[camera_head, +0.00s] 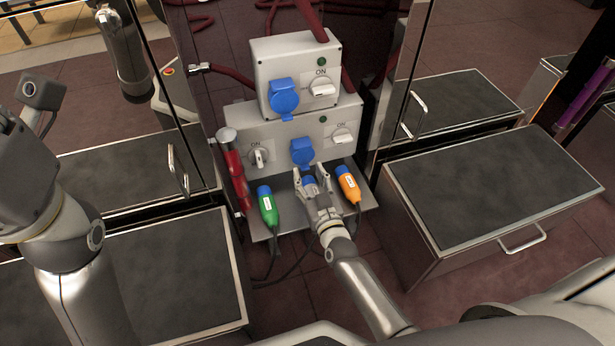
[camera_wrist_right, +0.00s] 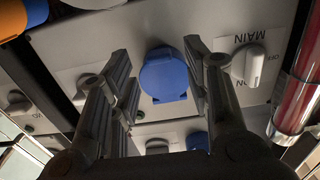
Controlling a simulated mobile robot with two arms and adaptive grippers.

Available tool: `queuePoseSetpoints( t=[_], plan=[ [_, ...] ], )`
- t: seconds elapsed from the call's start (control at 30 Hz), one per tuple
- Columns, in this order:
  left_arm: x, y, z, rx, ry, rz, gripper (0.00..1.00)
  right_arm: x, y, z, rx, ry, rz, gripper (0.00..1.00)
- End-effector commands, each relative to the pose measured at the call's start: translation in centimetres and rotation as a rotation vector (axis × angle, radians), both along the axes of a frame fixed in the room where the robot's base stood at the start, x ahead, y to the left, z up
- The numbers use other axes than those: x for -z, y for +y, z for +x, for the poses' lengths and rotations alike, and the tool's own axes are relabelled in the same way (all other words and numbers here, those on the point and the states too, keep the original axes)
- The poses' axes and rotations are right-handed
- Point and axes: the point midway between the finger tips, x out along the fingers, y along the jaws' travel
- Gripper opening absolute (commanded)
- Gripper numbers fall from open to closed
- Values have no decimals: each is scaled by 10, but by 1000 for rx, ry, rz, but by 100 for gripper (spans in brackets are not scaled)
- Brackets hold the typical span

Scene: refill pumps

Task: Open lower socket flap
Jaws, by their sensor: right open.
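The lower socket flap (camera_head: 302,152) is a blue round lid on the front of the lower grey box (camera_head: 285,130). It looks closed. In the right wrist view, which is upside down, the flap (camera_wrist_right: 163,75) sits in the gap between my fingers, with no visible contact. My right gripper (camera_head: 311,181) is open and empty, just in front of and below the flap in the head view, its fingers (camera_wrist_right: 160,90) spread around it. A blue piece (camera_head: 309,183) shows between the fingers in the head view; what it belongs to is partly hidden. My left arm shows at the left, its gripper out of frame.
An upper box with its own blue flap (camera_head: 284,97) stands above. Switch knobs (camera_head: 258,157) (camera_head: 341,135) flank the lower flap. A red cylinder (camera_head: 233,170) is at the left. Drawers stand on both sides.

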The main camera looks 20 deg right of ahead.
Motion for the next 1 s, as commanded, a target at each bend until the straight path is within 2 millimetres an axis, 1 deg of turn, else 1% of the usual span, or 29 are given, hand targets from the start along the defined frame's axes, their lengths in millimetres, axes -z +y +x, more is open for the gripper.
queuePoseSetpoints(
  t=[0.03, 0.1, 0.2, 0.5, 0.57, 0.8, 0.87, 1.0],
  plan=[
    [1, 0, -2, 0, -10, 0, 45, 2, 0, 6, 1, -2, 0, 45],
    [-1, 0, -4, -1, -19, 0, 45, 1, 0, 12, 0, -1, 0, 45],
    [-3, -1, -6, -1, -27, 1, 45, 1, -1, 16, 1, 0, 0, 45],
    [-4, -1, -6, -2, -27, 2, 45, 0, 0, 18, 0, 1, 0, 45],
    [-4, -1, -6, -2, -27, 3, 45, 0, 0, 18, 0, 1, 0, 38],
    [-4, -1, -6, -1, -27, 3, 45, 0, 0, 18, 0, 1, 0, 7],
    [-4, -1, -6, -1, -27, 3, 45, 0, 0, 18, 0, 1, 0, 0],
    [-4, -1, -6, -1, -27, 3, 45, 0, -1, 18, 0, 1, 0, 0]
  ],
)
